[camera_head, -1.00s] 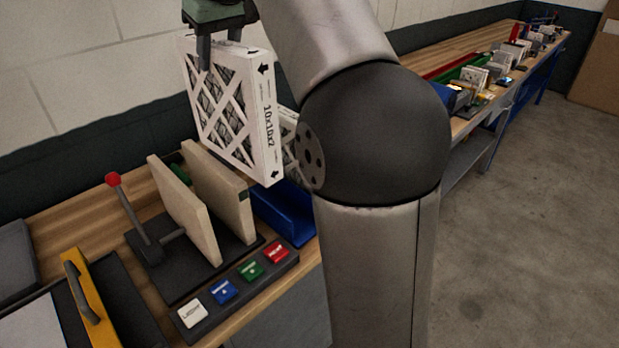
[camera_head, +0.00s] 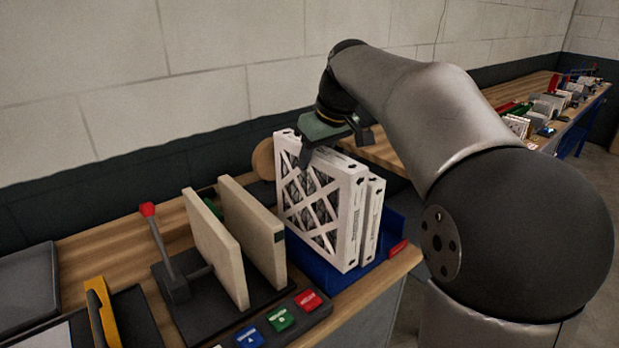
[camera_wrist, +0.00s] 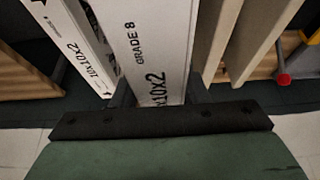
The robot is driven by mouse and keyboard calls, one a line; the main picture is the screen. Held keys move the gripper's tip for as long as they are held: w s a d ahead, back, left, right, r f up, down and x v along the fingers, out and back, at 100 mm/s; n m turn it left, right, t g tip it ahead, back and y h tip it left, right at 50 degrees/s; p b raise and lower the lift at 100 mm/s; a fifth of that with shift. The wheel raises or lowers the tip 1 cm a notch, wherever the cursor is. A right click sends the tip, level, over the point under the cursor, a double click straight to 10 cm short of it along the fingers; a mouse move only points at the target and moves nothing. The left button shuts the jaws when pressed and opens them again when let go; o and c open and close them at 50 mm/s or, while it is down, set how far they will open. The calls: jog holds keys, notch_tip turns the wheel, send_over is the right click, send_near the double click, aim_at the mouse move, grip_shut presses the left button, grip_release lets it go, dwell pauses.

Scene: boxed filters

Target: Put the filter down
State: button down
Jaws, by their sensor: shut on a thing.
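A white-framed 10x10x2 filter (camera_head: 348,222) with a lattice face is in my gripper (camera_head: 325,150). It stands upright over a blue tray (camera_head: 322,274), its lower edge low at the tray; I cannot tell if it touches the tray floor. A second white filter (camera_head: 374,222) stands just to its right in the tray, very close to it. In the wrist view, the held filter (camera_wrist: 150,45) lies between the fingers of my gripper (camera_wrist: 158,95), with the second filter (camera_wrist: 72,45) to its left.
A fixture with two beige plates (camera_head: 252,235) and a red-knobbed lever (camera_head: 165,250) stands left of the tray. Coloured buttons (camera_head: 281,319) line the bench front. A yellow handle (camera_head: 102,312) is at far left. The wall is close behind.

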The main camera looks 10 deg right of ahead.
jog(key=x, duration=0.3)
jog(key=d+x, duration=0.1)
jog(key=x, duration=0.5)
jog(key=shift+w+d+p, duration=0.3)
jog(key=shift+w+d, duration=0.05)
jog(key=shift+d, duration=0.05)
jog(key=shift+f, duration=0.1)
jog(key=shift+f, duration=0.15)
jog(key=c, duration=0.8)
grip_release()
jog(key=shift+c, duration=0.2)
